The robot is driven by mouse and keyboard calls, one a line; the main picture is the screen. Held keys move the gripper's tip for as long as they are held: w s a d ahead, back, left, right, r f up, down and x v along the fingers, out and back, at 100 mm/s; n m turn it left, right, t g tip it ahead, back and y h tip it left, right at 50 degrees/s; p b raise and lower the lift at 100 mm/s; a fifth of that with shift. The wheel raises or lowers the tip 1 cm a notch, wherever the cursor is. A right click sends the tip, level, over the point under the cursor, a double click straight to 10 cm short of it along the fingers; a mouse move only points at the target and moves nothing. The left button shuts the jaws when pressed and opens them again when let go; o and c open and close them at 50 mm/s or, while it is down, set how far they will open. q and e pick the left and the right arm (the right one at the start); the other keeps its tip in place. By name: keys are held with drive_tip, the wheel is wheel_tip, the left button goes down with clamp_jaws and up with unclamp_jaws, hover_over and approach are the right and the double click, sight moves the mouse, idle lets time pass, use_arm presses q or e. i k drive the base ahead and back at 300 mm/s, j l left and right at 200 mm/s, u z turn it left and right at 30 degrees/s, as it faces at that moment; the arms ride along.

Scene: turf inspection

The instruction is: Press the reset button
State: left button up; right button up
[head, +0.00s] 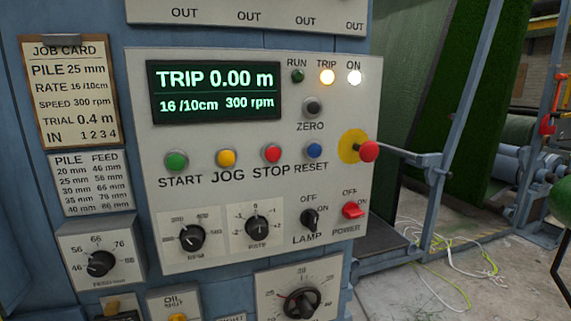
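The reset button (314,151) is a small blue round button above the word RESET on the grey control panel (150,220). It sits right of the red STOP button (271,153) and left of the large red mushroom button (368,151) on a yellow disc. The display (214,92) reads TRIP 0.00 m, 16 /10cm, 300 rpm. The amber TRIP lamp (327,77) and the white ON lamp (354,77) are lit; the green RUN lamp (297,76) looks dark. Neither of my grippers is in the head view.
The mushroom button sticks out from the panel near RESET. The yellow JOG button (226,158) and green START button (176,161) are further left. Loose pale yarn (440,275) lies on the floor.

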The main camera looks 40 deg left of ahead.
sight(314, 151)
drive_tip(key=u, duration=1.4)
